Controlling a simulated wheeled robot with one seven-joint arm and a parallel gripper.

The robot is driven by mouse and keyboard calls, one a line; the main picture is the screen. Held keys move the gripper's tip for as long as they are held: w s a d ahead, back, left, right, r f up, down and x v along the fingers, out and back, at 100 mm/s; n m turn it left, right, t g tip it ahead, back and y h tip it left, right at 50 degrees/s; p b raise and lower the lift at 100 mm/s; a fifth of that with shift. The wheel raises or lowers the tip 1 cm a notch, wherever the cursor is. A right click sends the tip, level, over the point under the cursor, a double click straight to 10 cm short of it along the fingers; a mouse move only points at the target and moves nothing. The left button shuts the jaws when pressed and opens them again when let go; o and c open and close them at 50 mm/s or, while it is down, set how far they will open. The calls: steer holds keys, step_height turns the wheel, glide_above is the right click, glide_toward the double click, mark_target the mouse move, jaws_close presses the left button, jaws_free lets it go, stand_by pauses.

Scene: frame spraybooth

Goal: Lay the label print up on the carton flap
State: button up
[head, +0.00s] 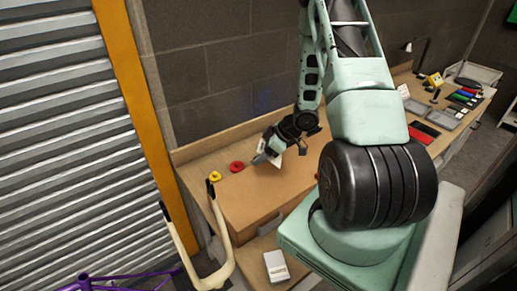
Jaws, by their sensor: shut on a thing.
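My gripper (270,150) is at the end of the arm in the middle of the head view, low over the back part of the brown carton (262,190). It is shut on a small white piece (261,158), which looks like the label print. The piece is tilted and partly hidden by the fingers. Whether it touches the carton's flat brown top, and which side of it faces up, I cannot tell. My arm covers the carton's right end.
A red ring (237,166) and a yellow ring (215,176) lie behind the carton at the left. A cream tubular frame (190,240) stands in front at left. A white box (276,265) sits lower in front. Tools and trays (445,115) crowd the bench's right end.

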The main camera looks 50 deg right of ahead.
steer(key=shift+s+d+f, duration=0.15)
steer(key=shift+s+f, duration=0.15)
steer(key=shift+s, duration=0.15)
steer(key=shift+f, duration=0.1)
step_height(320, 180, down, 8)
steer(key=b, duration=0.8)
steer(key=o, duration=1)
steer(key=shift+o, duration=0.2)
steer(key=v, duration=1.7)
steer(key=shift+d+r+b, duration=0.2)
steer(key=shift+r+b, duration=0.1)
steer(key=shift+b, duration=0.1)
